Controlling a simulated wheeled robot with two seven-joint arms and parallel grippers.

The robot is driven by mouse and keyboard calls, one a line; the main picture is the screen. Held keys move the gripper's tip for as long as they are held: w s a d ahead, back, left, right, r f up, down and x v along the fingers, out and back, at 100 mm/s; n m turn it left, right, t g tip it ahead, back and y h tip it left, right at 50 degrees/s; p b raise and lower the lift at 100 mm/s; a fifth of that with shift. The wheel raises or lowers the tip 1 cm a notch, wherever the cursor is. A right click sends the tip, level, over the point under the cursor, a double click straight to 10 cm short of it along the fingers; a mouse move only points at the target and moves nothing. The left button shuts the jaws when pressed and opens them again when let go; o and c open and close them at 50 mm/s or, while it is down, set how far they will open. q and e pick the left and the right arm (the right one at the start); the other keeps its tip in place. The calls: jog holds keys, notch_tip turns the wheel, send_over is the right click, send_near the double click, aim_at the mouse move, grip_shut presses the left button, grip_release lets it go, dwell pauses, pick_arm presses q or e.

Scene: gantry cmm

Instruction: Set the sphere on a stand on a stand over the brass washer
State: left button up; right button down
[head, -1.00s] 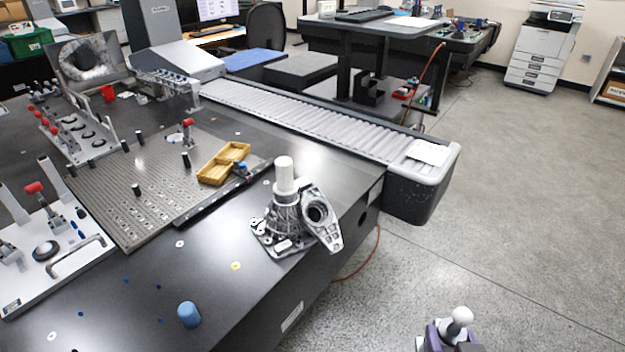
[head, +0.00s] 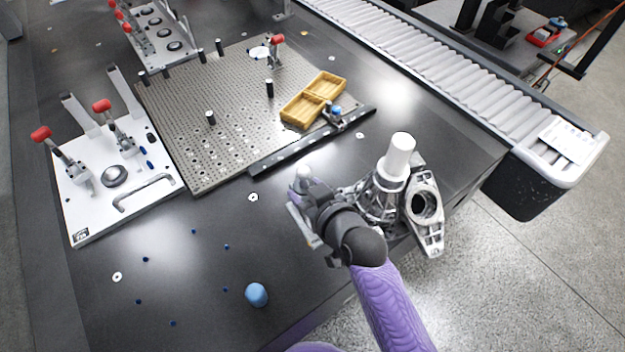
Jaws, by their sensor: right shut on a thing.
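My right arm reaches in from the bottom, and its gripper (head: 302,208) is over the dark table. The gripper is shut on the sphere on a stand (head: 304,174), whose pale ball shows just above the fingers. The stand below the ball is mostly hidden by the gripper. I cannot tell how high the stand is above the table. My left gripper is not in view.
A metal casting with a white cylinder (head: 397,158) on top stands close to the right of my gripper. A perforated plate (head: 225,150) with a yellow tray (head: 301,110) lies behind. A white fixture board (head: 90,205) is at left.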

aim_at(299, 189)
jog(key=shift+w+a+f+n+y, duration=0.5)
jog(key=shift+w+a+f+y, duration=0.1)
jog(key=shift+w+a+f, duration=0.25)
jog(key=shift+w+f+g, duration=0.15)
jog(key=shift+f+g, duration=0.15)
jog(key=shift+f, duration=0.15)
notch_tip(299, 189, down, 2)
jog(key=shift+f+b, duration=0.1)
jog(key=shift+b, duration=0.8)
jog(key=shift+f+b, duration=0.75)
notch_tip(299, 189, down, 3)
jog(key=b, duration=0.2)
jog(key=shift+b, duration=0.3)
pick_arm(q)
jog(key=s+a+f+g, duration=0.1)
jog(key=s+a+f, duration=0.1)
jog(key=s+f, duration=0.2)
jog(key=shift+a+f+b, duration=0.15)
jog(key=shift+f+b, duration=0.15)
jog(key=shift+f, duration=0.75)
pick_arm(e)
jog(key=shift+f, duration=0.3)
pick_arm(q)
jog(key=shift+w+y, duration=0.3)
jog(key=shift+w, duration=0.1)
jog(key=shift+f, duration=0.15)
pick_arm(e)
jog(key=shift+f, duration=0.25)
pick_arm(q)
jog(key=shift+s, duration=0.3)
